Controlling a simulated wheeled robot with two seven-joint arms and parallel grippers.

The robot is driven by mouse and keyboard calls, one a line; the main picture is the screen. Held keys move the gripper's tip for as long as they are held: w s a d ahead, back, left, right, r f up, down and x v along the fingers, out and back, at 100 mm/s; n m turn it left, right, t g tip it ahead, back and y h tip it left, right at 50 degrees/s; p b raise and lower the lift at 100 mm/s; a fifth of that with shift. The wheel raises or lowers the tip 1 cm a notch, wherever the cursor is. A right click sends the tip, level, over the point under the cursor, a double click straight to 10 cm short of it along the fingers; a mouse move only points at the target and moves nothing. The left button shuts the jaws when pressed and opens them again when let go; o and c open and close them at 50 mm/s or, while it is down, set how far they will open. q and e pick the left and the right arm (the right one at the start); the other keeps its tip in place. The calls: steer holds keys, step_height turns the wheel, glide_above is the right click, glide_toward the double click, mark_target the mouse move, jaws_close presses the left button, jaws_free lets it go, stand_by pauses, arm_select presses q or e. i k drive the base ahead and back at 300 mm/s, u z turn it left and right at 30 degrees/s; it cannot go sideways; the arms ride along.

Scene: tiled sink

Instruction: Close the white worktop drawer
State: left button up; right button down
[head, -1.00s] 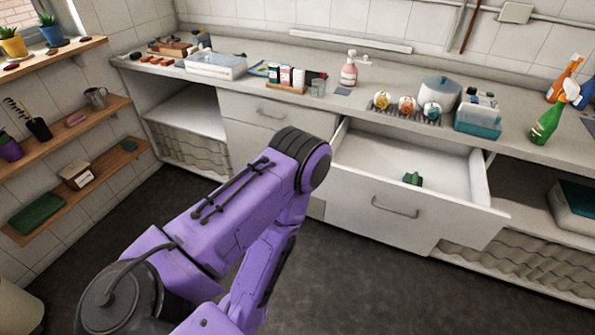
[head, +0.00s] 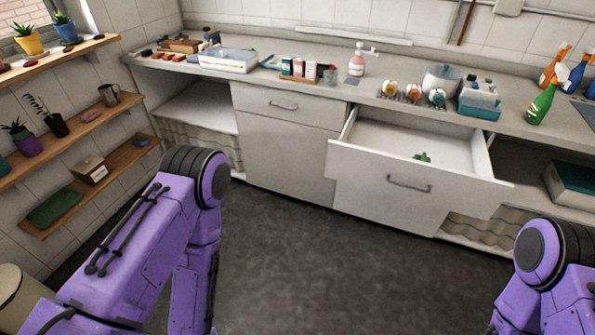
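The white worktop drawer (head: 390,192) stands pulled open below the counter, right of centre in the head view. Its front has a grey bar handle (head: 409,184). A small green object (head: 422,157) lies inside on the white drawer floor. My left arm rises at the left and my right arm shows at the lower right corner. Both arms are apart from the drawer in the picture. Neither gripper is in view.
A shut drawer (head: 285,104) with its own handle is left of the open one. The counter (head: 330,88) holds bottles, a blue-white tray (head: 228,59) and a teal box (head: 479,103). Wooden shelves (head: 104,170) line the left wall. The dark floor (head: 310,265) before the drawer is clear.

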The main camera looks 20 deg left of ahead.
mark_target(376, 148)
steer(key=u, duration=0.4)
steer(key=i, duration=1)
steer(key=z, duration=0.05)
